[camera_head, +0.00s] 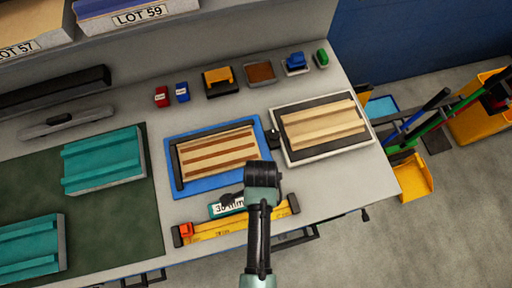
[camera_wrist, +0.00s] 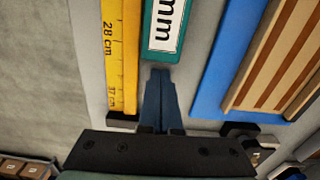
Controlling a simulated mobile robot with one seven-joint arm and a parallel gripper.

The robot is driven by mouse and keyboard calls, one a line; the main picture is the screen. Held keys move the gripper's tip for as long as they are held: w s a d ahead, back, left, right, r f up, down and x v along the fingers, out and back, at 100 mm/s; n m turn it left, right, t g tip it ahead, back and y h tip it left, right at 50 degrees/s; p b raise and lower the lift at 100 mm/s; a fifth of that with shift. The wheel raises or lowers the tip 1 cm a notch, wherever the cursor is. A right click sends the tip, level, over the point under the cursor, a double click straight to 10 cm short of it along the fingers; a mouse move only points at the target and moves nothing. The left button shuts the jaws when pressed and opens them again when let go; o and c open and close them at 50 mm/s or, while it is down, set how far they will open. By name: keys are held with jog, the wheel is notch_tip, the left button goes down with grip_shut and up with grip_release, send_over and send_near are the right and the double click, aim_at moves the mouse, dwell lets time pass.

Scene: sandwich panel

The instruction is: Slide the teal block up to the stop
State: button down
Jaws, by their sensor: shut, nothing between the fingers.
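The teal block (camera_head: 214,211), with a white label reading in mm, lies along the yellow ruler (camera_head: 225,228), partly hidden by my arm in the head view. An orange-red stop (camera_head: 186,230) sits at the ruler's left end, with a gap between it and the block. In the wrist view my gripper (camera_wrist: 160,73) is shut and empty, its fingertips at the near end of the teal block (camera_wrist: 149,40). I cannot tell whether they touch. The ruler (camera_wrist: 124,60) runs beside the block on the left. The stop is out of the wrist view.
A blue tray (camera_head: 172,185) with a striped panel lies just behind the block, and a pale-framed tray (camera_head: 325,152) is to its right. Larger teal panels (camera_head: 105,160) lie on a green mat (camera_head: 115,225) at left. Small coloured items stand along the back.

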aim_at(236, 204)
jog(key=shift+s+a, duration=0.15)
jog(key=shift+a, duration=0.3)
jog(key=shift+a, duration=0.1)
jog(key=a, duration=0.1)
jog(key=s+a+p, duration=0.1)
jog(key=a, duration=0.1)
jog(key=s+a+p, duration=0.1)
jog(key=a, duration=0.1)
jog(key=shift+a, duration=0.2)
